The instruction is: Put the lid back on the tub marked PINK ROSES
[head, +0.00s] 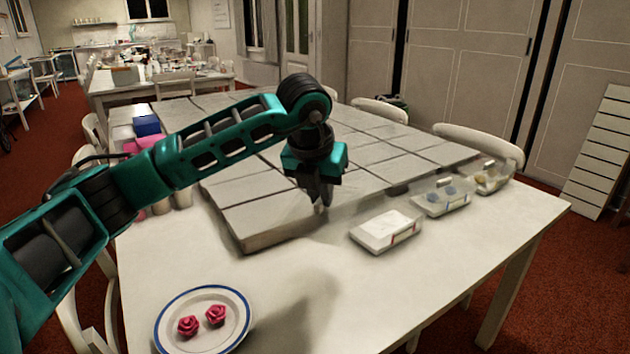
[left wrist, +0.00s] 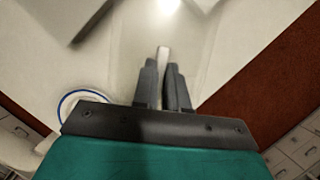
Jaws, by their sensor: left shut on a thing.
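My left gripper (head: 320,208) is shut on a pale upright tab, which looks like the handle of a clear lid. The tab (left wrist: 162,56) shows between the fingers in the left wrist view. The lid's see-through sheet is hard to make out against the white table. The gripper is above the table, left of the nearest clear tub (head: 385,232), and apart from it. This tub has a whitish inside and a reddish mark on its front; I cannot read the label. No handle is clear on its top. My right gripper is not in view.
Two more clear tubs stand behind to the right, one with blue pieces (head: 441,197), one with yellowish pieces (head: 489,177). A blue-rimmed plate (head: 204,338) with two pink roses is at the front left. A raised grey tiled slab (head: 245,222) lies behind the gripper. The front middle is clear.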

